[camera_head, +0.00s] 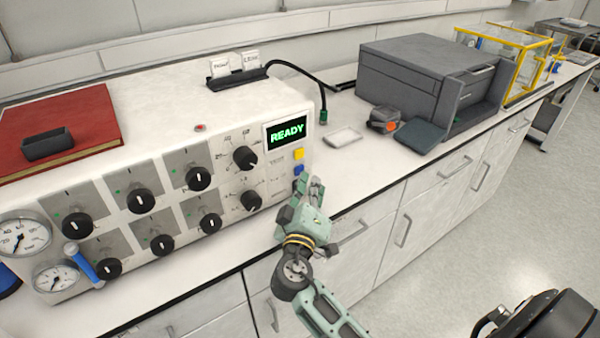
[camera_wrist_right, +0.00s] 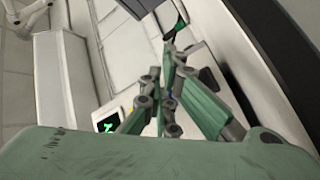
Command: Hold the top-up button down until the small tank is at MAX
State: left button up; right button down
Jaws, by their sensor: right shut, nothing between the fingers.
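A white control unit (camera_head: 235,135) stands on the bench with knobs, gauges and a dark display (camera_head: 287,131) reading READY in green. Below the display are a yellow button (camera_head: 299,154) and a blue button (camera_head: 298,170); their labels are too small to read, so I cannot tell which is the top-up button. My right gripper (camera_head: 309,188) is shut and empty, just in front of and below the blue button. Contact cannot be told. In the right wrist view its fingers (camera_wrist_right: 172,75) come together beside the display (camera_wrist_right: 108,122). No small tank or MAX mark is recognisable. My left gripper is not in view.
A blue lever (camera_head: 84,264) sticks out by the gauges (camera_head: 24,236). A grey printer-like box (camera_head: 415,75) stands farther right. The floor at right is mostly clear.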

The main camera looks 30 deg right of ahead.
jog(key=shift+w, duration=0.45)
dwell(2.5)
jog(key=shift+s+b, duration=0.1)
jog(key=shift+b, duration=0.2)
dwell(1.6)
jog(key=shift+s, duration=0.75)
jog(key=shift+s, duration=0.1)
jog(key=shift+s+d, duration=0.15)
jog(key=shift+s, duration=1.05)
jog(key=shift+s+d, duration=0.1)
jog(key=shift+s, duration=1.1)
